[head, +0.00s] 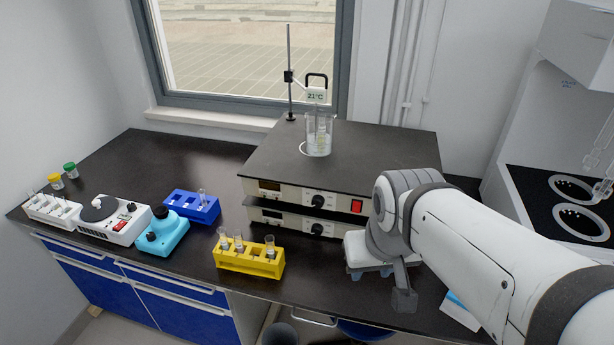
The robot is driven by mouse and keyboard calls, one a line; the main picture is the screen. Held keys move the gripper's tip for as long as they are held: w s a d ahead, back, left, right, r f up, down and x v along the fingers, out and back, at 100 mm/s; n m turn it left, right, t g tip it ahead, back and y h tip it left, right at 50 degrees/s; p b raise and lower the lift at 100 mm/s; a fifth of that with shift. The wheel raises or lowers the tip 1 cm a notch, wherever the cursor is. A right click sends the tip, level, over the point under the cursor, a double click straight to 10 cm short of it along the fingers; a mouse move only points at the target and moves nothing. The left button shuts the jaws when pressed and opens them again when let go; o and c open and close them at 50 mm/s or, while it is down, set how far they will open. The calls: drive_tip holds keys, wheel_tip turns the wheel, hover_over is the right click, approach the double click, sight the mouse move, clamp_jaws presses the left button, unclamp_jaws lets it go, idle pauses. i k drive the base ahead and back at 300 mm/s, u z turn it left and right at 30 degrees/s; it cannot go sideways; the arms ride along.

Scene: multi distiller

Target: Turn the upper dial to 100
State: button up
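The upper dial (318,201) is a small black knob on the pale front panel of the upper unit of a stacked hotplate device (345,150). The lower dial (316,229) sits just below it on a second panel. Both dials are unobstructed, but the marks around them are too small to read. My gripper (357,273) is right of and below both dials, near the bench's front edge, apart from the panel.
A red switch (357,207) sits right of the upper dial. A beaker (318,135) with a 21°C display stands on top by a metal stand (289,75). A yellow tube rack (249,260), blue rack (191,207) and turquoise mixer (163,233) stand to the left.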

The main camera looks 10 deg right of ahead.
sight(317, 201)
drive_tip(key=z, duration=2.85)
drive_tip(key=k, duration=2.1)
drive_tip(key=u, duration=1.45)
drive_tip(key=i, duration=1)
drive_tip(key=u, duration=0.05)
